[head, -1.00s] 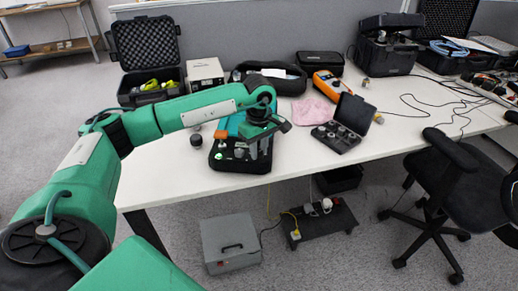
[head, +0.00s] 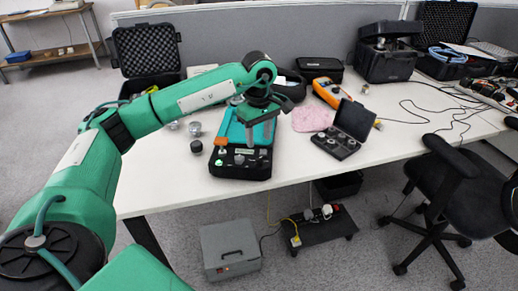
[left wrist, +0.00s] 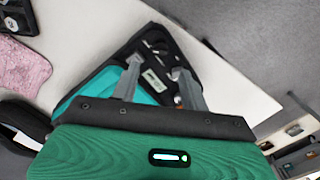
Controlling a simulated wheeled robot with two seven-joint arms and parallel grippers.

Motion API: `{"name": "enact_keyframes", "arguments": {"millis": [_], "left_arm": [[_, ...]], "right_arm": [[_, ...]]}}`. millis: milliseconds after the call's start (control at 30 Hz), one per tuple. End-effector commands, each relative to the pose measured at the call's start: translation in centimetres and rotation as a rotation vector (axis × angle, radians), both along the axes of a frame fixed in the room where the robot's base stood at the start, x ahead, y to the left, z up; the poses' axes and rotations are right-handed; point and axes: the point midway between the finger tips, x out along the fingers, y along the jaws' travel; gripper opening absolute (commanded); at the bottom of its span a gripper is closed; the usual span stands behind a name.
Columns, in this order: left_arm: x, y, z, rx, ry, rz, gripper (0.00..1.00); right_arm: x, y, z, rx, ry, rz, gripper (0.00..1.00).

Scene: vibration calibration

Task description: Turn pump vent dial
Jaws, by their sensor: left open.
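The pump (head: 238,168), a black case with a dark panel and a teal part behind it, sits on the white table near its front edge. Small light and dark fittings show on its panel, but I cannot tell which one is the vent dial. My left gripper (head: 259,144) is open and points down above the right part of the pump. In the left wrist view, the two grey fingers (left wrist: 157,76) stand apart over the pump panel (left wrist: 152,50), with nothing held between them. My right gripper is not in view.
A black case of round weights (head: 340,144) stands open to the right, near a pink cloth (head: 311,118) and an orange meter (head: 328,92). A black knob-like piece (head: 197,146) lies left of the pump. The table's front left is clear.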

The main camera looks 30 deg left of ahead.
Motion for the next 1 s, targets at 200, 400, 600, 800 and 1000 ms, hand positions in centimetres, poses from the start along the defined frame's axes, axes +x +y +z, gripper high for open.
{"name": "enact_keyframes", "arguments": {"millis": [200, 400, 600, 800, 1000], "left_arm": [[0.1, 0.0, 4.3, 0.0, -0.003, 0.0, 0.45], [0.0, 0.0, 6.0, 0.0, -0.001, 0.001, 0.45], [0.0, 0.0, 6.2, 0.0, 0.0, 0.001, 0.45], [0.0, 0.0, 6.1, 0.0, 0.0, 0.0, 0.45], [0.0, -0.2, 6.0, -0.006, 0.0, -0.001, 0.45]], "right_arm": [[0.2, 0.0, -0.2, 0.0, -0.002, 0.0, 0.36], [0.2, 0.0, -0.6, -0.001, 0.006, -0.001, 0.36], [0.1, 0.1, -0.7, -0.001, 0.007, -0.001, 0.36], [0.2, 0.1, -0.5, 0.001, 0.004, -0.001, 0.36], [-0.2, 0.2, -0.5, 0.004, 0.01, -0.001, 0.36]]}}
